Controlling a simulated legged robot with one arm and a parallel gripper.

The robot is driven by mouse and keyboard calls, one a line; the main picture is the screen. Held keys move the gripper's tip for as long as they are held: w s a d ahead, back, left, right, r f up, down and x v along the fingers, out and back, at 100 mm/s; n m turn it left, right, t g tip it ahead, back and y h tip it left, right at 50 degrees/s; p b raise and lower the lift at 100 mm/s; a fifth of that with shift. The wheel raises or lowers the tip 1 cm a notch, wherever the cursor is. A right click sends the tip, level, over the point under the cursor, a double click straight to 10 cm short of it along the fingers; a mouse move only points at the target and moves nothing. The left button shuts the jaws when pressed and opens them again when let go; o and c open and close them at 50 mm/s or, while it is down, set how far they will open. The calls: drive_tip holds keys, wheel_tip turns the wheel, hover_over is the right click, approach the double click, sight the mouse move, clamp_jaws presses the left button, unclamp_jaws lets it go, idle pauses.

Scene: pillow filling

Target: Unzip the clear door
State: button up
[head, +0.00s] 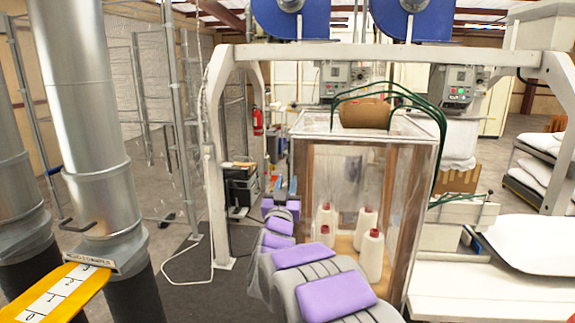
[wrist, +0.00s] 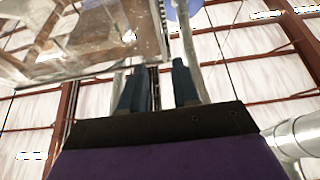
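The clear door is part of a wood-framed booth (head: 390,205) with see-through plastic walls, right of centre in the head view. I cannot make out the zipper or its pull. The booth shows from below at the upper left of the wrist view (wrist: 95,45). My arm, with purple pads, reaches forward along the booth's left side. My gripper (head: 286,187) is beyond the arm, left of the booth's near corner. In the wrist view its two dark teal fingers (wrist: 157,75) point up, apart, with nothing visible between them. It appears clear of the plastic.
White thread cones (head: 371,256) stand inside the booth. A white frame post (head: 217,165) stands left of my arm, with a cable on the floor. Large metal ducts (head: 90,120) are at far left. A white table (head: 490,290) is at right. Dark floor between ducts and booth is open.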

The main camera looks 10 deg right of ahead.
sight(289, 159)
drive_tip(key=x, duration=0.4)
drive_tip(key=a+r+x, duration=0.1)
drive_tip(key=x, duration=0.2)
drive_tip(key=shift+a+r, duration=0.1)
drive_tip(key=shift+w+d+f, duration=0.2)
drive_tip(key=shift+w+f, duration=0.05)
drive_tip(key=shift+w, duration=0.2)
drive_tip(key=shift+w+d+f, duration=0.25)
drive_tip(key=shift+w+f, duration=0.05)
drive_tip(key=shift+w, duration=0.2)
drive_tip(key=shift+s+d+r, duration=0.1)
drive_tip(key=shift+d+r, duration=0.1)
drive_tip(key=shift+d, duration=0.15)
drive_tip(key=shift+a, duration=0.6)
clamp_jaws()
